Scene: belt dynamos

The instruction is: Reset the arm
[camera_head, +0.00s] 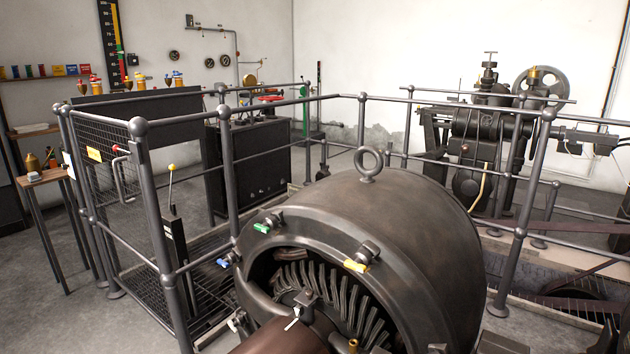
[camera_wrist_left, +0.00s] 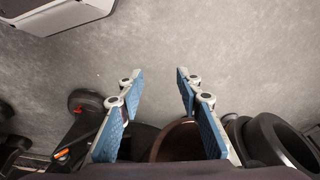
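My left gripper (camera_wrist_left: 160,76) shows in the left wrist view. Its two fingers with blue pads stand apart and are open, with nothing between them. Bare grey floor lies beyond the fingertips. A brown rounded surface (camera_wrist_left: 175,142) shows lower down behind the fingers, partly hidden. Neither gripper shows in the head view, and my right gripper is in no view.
A large dynamo (camera_head: 410,230) with an eye bolt (camera_head: 369,163) fills the head view's front middle. Grey railings (camera_head: 228,170) surround it. A mesh gate (camera_head: 125,190) and a small wooden table (camera_head: 42,178) stand left. A flywheel machine (camera_head: 485,130) stands back right.

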